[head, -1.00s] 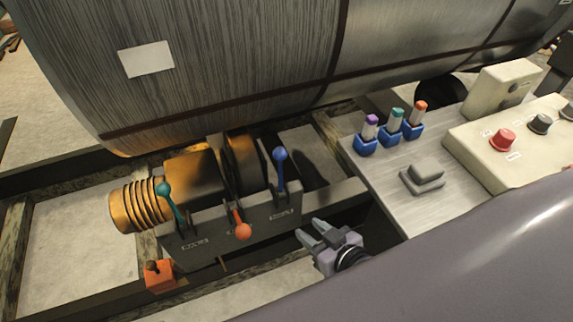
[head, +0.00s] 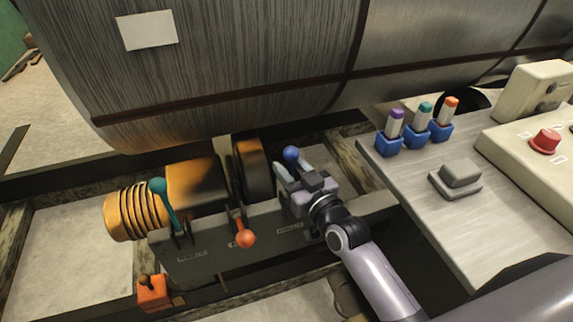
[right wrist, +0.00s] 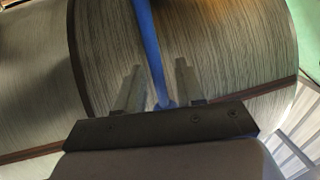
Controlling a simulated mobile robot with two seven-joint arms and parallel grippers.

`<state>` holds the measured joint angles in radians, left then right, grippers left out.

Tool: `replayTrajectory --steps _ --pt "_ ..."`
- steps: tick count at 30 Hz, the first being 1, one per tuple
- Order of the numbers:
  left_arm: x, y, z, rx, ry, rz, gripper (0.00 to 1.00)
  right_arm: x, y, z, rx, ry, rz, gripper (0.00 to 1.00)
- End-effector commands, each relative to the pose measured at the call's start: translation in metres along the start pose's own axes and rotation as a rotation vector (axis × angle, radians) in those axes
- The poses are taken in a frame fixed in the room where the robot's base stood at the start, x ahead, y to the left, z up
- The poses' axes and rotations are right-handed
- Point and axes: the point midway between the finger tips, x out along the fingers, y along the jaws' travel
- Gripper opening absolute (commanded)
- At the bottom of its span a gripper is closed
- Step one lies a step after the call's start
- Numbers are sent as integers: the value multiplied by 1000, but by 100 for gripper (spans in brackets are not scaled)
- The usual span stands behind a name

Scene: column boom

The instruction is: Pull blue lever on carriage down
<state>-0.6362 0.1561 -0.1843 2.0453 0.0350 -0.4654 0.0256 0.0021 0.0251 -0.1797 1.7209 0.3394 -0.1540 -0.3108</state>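The blue lever stands up on the carriage (head: 205,248), and its round blue knob (head: 291,154) shows just above my right gripper (head: 291,170). My gripper and hand hide most of its shaft in the head view. In the right wrist view, the blue shaft (right wrist: 150,50) runs between the two spread fingers of my right gripper (right wrist: 158,85). A gap shows on each side of the shaft, so the gripper is open around it. My left gripper is not in view.
A teal lever (head: 163,200) stands at the carriage's left, and an orange-red lever (head: 243,232) leans forward in its middle. A large grey drum (head: 230,70) hangs close above. A metal table (head: 425,210) with a control box stands at the right.

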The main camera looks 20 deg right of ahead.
Motion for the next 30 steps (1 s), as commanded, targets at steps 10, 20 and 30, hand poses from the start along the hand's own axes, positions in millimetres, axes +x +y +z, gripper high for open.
replayTrajectory --steps 10,20,30 --pt "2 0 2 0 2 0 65 18 0 0 0 -1 0 38" --pt "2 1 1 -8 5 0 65 17 0 0 0 -1 0 0" --pt "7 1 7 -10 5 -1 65 17 0 3 -5 22 0 0"
